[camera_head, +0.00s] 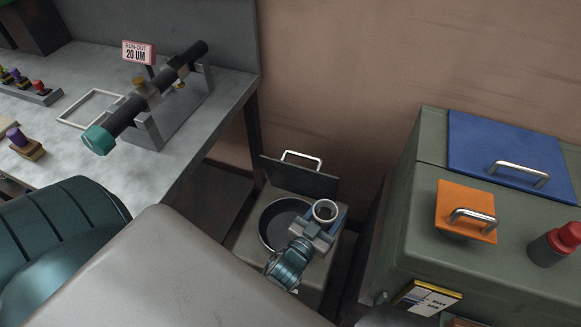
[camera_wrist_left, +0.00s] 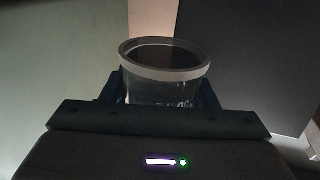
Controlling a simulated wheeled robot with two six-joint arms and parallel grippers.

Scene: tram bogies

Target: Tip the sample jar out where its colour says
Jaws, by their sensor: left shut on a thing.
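My left gripper (camera_head: 318,232) is shut on the sample jar (camera_head: 325,210), a clear jar with a pale rim, seen from above with its mouth open. In the left wrist view the jar (camera_wrist_left: 165,75) stands between the fingers, about upright, with dark contents below the rim. The gripper and jar are over the right side of a bin with a round dark opening (camera_head: 277,222). The bin's dark lid (camera_head: 298,178) with a metal handle stands raised behind it. The colour of the jar's contents is hard to tell. My right gripper is not in view.
A workbench (camera_head: 205,120) at the left holds a shaft on a stand (camera_head: 150,100) and a run-out sign (camera_head: 138,52).

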